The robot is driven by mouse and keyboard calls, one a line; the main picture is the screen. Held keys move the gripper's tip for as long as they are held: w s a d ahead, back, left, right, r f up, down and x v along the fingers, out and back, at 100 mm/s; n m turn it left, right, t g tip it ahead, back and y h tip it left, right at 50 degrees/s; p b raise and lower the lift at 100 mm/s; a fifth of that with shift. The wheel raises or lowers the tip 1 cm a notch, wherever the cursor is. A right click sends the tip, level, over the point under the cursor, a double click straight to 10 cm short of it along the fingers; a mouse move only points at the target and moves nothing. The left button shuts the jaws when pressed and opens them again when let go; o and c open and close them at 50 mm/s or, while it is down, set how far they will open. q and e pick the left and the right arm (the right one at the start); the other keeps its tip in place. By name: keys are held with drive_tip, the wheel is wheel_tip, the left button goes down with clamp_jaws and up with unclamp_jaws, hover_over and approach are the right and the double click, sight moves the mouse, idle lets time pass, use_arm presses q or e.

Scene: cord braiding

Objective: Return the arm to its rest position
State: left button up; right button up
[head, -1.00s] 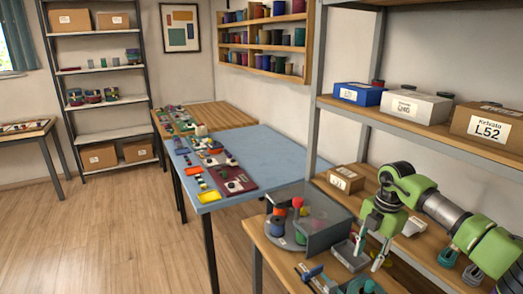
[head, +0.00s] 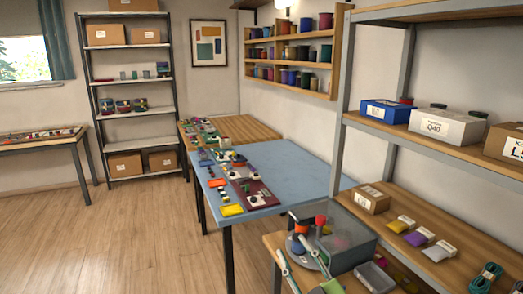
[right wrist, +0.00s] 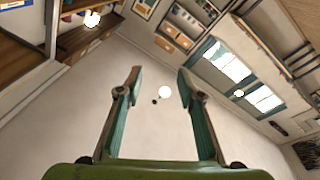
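My right gripper (head: 291,246) shows at the bottom of the head view. Its two fingers point up and stand apart, in front of the round grey braiding stand. In the right wrist view my right gripper (right wrist: 159,73) is open, with nothing between its fingers, which point toward a pale bare surface. The round stand (head: 312,262) carries an orange spool (head: 302,226) and a red ball-like top (head: 320,219); the fingers partly hide it. My left gripper is not in view.
A grey see-through box (head: 350,243) stands beside the stand, with a clear tray (head: 374,277) in front. The shelf rack (head: 480,240) at right holds packets, cord coils and boxes. A blue-topped table (head: 290,165) stands behind. The wooden floor (head: 130,240) at left is clear.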

drive_tip(key=s+d+f+m+g+h, duration=0.4)
drive_tip(key=s+d+f, duration=0.2)
drive_tip(key=f, duration=0.3)
drive_tip(key=s+d+f+m+g+h, duration=0.3)
drive_tip(key=s+d+f+m+h, duration=0.1)
drive_tip(key=s+d+f, duration=0.3)
drive_tip(key=s+f+g+y, duration=0.1)
drive_tip(key=s+f+g, duration=0.35)
drive_tip(key=s, duration=0.55)
drive_tip(key=s+f+g, duration=0.4)
drive_tip(key=s+f, duration=0.2)
drive_tip(key=s, duration=0.5)
wheel_tip(320, 180, down, 27)
drive_tip(key=s+g, duration=0.1)
drive_tip(key=s, duration=0.1)
drive_tip(key=s+d+f+g, duration=0.1)
drive_tip(key=s+d+f, duration=0.1)
drive_tip(key=s+f, duration=1.2)
drive_tip(key=s, duration=0.2)
drive_tip(key=shift+s+d+f, duration=0.2)
drive_tip(key=shift+s+f, duration=0.15)
